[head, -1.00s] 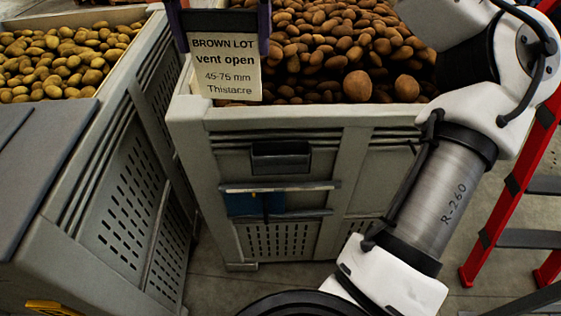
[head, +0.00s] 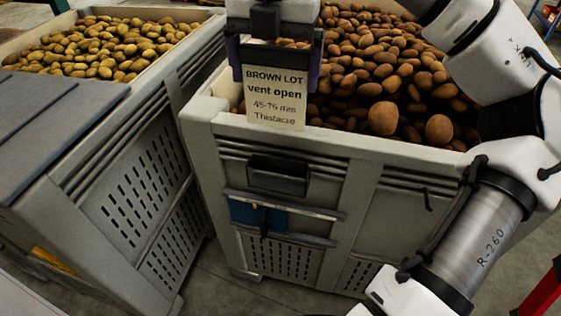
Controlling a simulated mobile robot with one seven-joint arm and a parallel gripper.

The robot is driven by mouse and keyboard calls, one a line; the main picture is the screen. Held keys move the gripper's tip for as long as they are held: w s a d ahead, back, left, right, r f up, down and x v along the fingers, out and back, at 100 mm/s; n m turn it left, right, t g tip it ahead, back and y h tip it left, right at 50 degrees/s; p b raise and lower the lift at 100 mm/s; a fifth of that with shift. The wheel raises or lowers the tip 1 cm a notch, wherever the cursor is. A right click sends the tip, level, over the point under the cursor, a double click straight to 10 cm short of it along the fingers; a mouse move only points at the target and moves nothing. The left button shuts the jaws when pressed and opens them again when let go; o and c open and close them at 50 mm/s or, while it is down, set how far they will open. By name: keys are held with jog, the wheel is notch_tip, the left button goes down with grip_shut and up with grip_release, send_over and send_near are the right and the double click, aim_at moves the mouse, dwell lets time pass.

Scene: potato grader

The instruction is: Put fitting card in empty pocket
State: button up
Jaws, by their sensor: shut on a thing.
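A cream card (head: 275,101) reads "BROWN LOT vent open 45-75 mm Thistlacre". My gripper (head: 274,68) is shut on its upper part, and the card hangs upright with its print facing me. A dark grey pocket (head: 278,177) sits on the front wall of the middle crate (head: 400,165), with no card showing in it. The card is above the pocket in the picture, roughly in line with it and apart from it. The card hides part of the crate's rim. The crate is full of brown potatoes (head: 375,65).
Below the pocket, a blue panel (head: 243,212) sits between two metal rails, above a slotted vent. A left crate (head: 140,185) holds yellowish potatoes (head: 105,47). A grey lid-like surface (head: 50,120) lies at the left. A red ladder part (head: 545,290) stands at the lower right.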

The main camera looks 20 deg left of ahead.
aim_at(276, 91)
notch_tip(276, 91, down, 16)
jog(key=shift+d+r+b, duration=0.1)
jog(key=shift+b, duration=0.9)
jog(key=o, duration=0.6)
jog(key=shift+f, duration=0.2)
jog(key=shift+o, duration=0.2)
jog(key=shift+r, duration=0.15)
notch_tip(276, 91, up, 12)
jog(key=shift+p, duration=0.85)
